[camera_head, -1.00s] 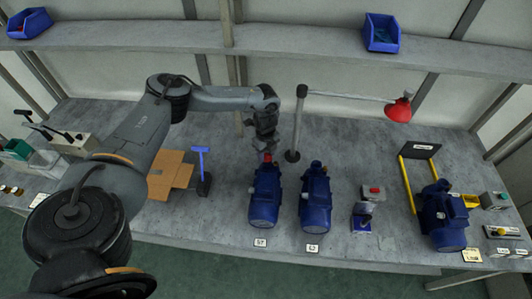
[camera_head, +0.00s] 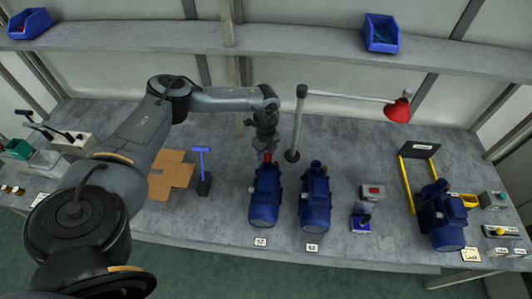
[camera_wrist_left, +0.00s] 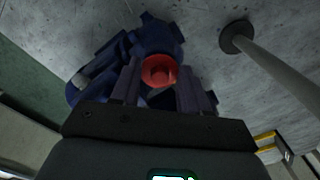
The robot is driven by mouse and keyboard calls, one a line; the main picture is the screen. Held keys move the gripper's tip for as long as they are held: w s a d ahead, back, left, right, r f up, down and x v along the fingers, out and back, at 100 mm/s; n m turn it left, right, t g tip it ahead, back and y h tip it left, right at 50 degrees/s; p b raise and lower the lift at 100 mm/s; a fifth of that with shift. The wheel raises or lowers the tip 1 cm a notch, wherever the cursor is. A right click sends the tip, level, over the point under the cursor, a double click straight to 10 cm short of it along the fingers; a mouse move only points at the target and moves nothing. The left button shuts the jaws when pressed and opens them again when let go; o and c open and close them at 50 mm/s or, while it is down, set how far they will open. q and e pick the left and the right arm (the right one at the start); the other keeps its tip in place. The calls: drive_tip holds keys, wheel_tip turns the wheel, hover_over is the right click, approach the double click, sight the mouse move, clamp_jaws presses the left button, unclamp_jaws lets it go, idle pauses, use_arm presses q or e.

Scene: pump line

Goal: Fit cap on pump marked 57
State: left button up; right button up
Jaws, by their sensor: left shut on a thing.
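The pump marked 57 (camera_head: 264,203) is a dark blue motor pump lying on the bench behind the tag "57" (camera_head: 260,242). My left gripper (camera_head: 267,150) points down over its far end. It is shut on the red cap (camera_wrist_left: 160,71), which shows between the two fingers in the left wrist view. In the head view the red cap (camera_head: 268,157) is at the top of the pump's far end. I cannot tell whether it is seated or just above the port. My right gripper is not in view.
A second blue pump marked 62 (camera_head: 314,200) stands close on the right. A lamp post (camera_head: 298,125) rises just right of my gripper, its arm ending in a red shade (camera_head: 398,110). A cardboard box (camera_head: 171,175) and a blue-handled tool (camera_head: 202,170) lie to the left.

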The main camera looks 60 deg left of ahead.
use_arm(q)
drive_tip(key=shift+f, duration=0.5)
idle(0.3)
drive_tip(key=o, duration=1.1)
wheel_tip(320, 180, up, 6)
drive_tip(key=p, duration=0.6)
drive_tip(key=shift+r, duration=0.5)
wheel_tip(320, 180, up, 10)
drive_tip(key=shift+f+b, duration=0.1)
drive_tip(key=shift+b, duration=0.45)
